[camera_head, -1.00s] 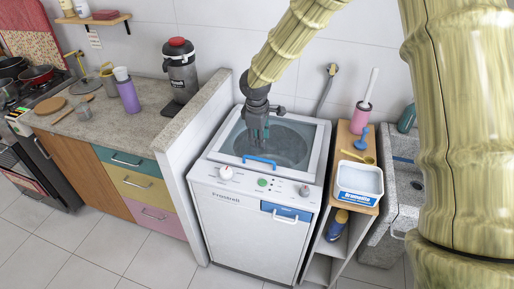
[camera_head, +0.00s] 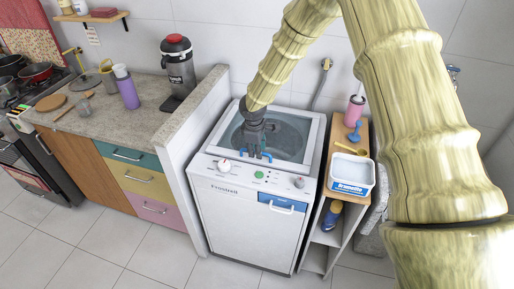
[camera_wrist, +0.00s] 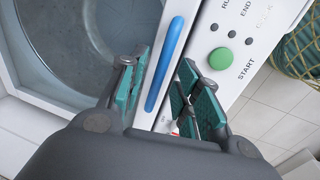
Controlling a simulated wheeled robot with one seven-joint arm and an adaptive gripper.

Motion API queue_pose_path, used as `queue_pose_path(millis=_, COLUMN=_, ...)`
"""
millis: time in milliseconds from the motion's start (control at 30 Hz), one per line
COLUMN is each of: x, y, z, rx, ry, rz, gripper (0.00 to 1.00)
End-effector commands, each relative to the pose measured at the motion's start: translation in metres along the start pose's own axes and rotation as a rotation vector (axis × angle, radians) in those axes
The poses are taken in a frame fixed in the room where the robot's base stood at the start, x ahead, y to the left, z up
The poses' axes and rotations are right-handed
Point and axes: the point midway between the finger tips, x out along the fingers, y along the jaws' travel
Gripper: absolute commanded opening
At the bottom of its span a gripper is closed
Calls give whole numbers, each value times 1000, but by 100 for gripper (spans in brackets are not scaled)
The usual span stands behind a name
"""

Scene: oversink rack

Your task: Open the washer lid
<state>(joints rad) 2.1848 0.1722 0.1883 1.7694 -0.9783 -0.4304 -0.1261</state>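The white washer (camera_head: 250,222) stands between the counter's side wall and a small wooden shelf. Its lid, with a glass pane (camera_head: 290,138) in a pale frame, lies shut on top. A blue lid handle (camera_wrist: 165,62) sits along the lid's front edge. My gripper (camera_head: 257,157) is at this front edge, above the control panel. In the wrist view my gripper (camera_wrist: 165,72) is open, with one green-padded finger on each side of the handle. I cannot tell whether either finger touches it. In the head view the gripper hides most of the handle.
The control panel has a white knob (camera_head: 224,165) and a green start button (camera_wrist: 221,58). A white tub (camera_head: 351,174) stands on the shelf at right. The counter wall (camera_head: 205,115) rises close at left. The floor in front is clear.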

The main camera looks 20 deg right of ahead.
Motion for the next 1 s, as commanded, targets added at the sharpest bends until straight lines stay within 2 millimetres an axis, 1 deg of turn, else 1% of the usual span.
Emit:
queue_pose_path(millis=367, x=3, y=0, z=0, rx=0, ry=0, rz=0, gripper=33)
queue_pose_path(millis=467, x=3, y=0, z=0, rx=0, ry=0, rz=0, gripper=16)
queue_pose_path(millis=533, x=3, y=0, z=0, rx=0, ry=0, rz=0, gripper=4)
queue_pose_path(millis=567, x=3, y=0, z=0, rx=0, ry=0, rz=0, gripper=0)
queue_pose_path(millis=833, x=2, y=0, z=-1, rx=-1, ry=0, rz=1, gripper=0)
queue_pose_path(millis=933, x=-4, y=1, z=-6, rx=-8, ry=1, rz=1, gripper=0)
queue_pose_path(millis=1000, x=-12, y=2, z=-13, rx=-17, ry=3, rz=2, gripper=0)
